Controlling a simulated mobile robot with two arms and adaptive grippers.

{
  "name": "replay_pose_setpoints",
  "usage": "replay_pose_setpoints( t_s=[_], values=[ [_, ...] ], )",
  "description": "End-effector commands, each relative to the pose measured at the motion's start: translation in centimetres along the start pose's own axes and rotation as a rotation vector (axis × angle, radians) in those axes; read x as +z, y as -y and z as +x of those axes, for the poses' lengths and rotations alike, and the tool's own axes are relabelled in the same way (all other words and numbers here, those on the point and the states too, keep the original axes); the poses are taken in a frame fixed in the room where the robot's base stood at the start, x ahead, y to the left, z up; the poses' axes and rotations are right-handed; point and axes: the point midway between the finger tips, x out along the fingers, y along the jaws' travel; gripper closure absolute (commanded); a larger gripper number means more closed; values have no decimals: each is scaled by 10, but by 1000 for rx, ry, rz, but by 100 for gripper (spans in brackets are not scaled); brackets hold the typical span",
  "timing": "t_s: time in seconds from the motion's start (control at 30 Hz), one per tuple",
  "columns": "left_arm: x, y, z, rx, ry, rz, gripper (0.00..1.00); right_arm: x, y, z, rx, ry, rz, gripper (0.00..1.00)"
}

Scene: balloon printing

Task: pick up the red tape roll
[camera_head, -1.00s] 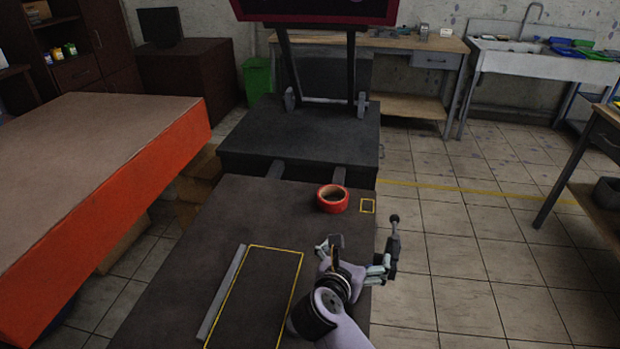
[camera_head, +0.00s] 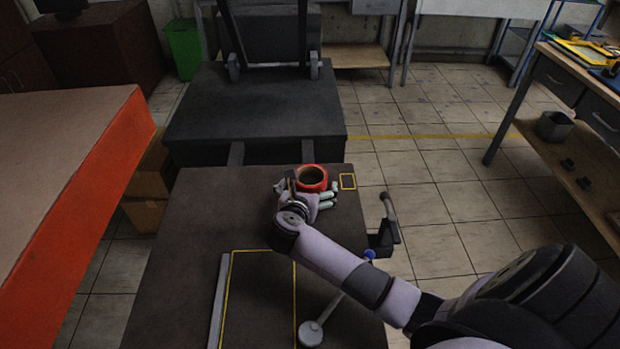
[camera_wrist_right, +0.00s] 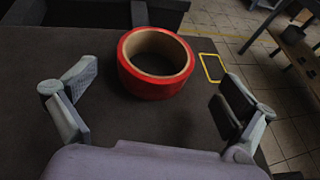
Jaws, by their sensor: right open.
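The red tape roll (camera_head: 312,177) lies flat on the dark table (camera_head: 200,215), near its far edge. In the right wrist view the roll (camera_wrist_right: 154,84) shows its brown inner ring and sits just ahead of and between the fingers. My right gripper (camera_head: 305,192) is at the near side of the roll. In the right wrist view this gripper (camera_wrist_right: 158,95) is open, with one finger on each side and clear gaps to the roll. It holds nothing. My left gripper is in no view.
A small yellow square outline (camera_head: 348,181) is marked right of the roll. A larger yellow rectangle (camera_head: 262,251) and a grey bar (camera_head: 218,300) lie nearer on the table. A dark lever (camera_head: 388,222) stands at the right edge. A dark platform (camera_head: 255,110) adjoins the far side.

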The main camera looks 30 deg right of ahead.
Motion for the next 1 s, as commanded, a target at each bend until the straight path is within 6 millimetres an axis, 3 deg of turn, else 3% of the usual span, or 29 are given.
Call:
replay_pose_setpoints(
  t_s=[0.1, 0.2, 0.6, 0.93, 1.0],
  values=[
    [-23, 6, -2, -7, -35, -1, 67, 0, 0, 12, -1, 0, -1, 0],
    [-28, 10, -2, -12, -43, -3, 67, 0, 0, 16, 0, 0, -1, 0],
    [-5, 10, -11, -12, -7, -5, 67, 7, -5, 61, -1, 0, -2, 0],
    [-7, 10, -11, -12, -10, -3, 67, 6, -5, 67, 1, -1, 0, 0],
    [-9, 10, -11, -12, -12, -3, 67, 6, -5, 67, 1, -1, 0, 4]
  ],
)
